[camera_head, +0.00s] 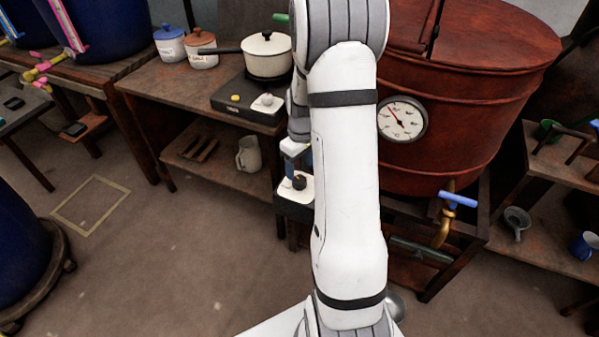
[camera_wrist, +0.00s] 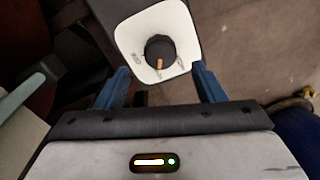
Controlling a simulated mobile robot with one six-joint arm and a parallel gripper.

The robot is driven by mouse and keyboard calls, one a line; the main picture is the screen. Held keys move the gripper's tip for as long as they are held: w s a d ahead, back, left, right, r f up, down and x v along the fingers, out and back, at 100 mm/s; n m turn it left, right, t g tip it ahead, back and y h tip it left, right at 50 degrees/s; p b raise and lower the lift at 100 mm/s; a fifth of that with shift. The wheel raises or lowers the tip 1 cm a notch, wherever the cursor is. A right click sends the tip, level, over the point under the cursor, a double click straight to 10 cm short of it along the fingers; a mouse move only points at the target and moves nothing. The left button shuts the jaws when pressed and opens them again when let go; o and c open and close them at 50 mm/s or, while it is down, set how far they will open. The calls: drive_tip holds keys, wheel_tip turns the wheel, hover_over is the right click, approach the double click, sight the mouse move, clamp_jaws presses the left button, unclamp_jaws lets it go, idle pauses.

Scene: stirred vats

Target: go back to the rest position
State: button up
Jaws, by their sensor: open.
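My gripper (camera_wrist: 160,84) is open, with its two blue fingers apart and nothing held between them. In the wrist view a white control plate with a black knob (camera_wrist: 160,52) lies just beyond the fingertips, and the knob carries an orange mark. The same control plate (camera_head: 283,187) shows in the head view, left of my white arm and on a dark box beside the big red vat. My arm hangs down the middle of the head view and hides most of the gripper. I cannot tell whether the fingers touch the plate.
The red vat (camera_head: 460,110) with a round gauge (camera_head: 402,120) and a blue-handled tap (camera_head: 457,200) stands close on the right. A wooden bench (camera_head: 150,85) at left bears a hot plate with a cream pot (camera_head: 267,58). A shelf (camera_head: 560,180) stands far right. Floor is free at left centre.

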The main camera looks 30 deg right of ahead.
drive_tip(key=shift+r, duration=0.95)
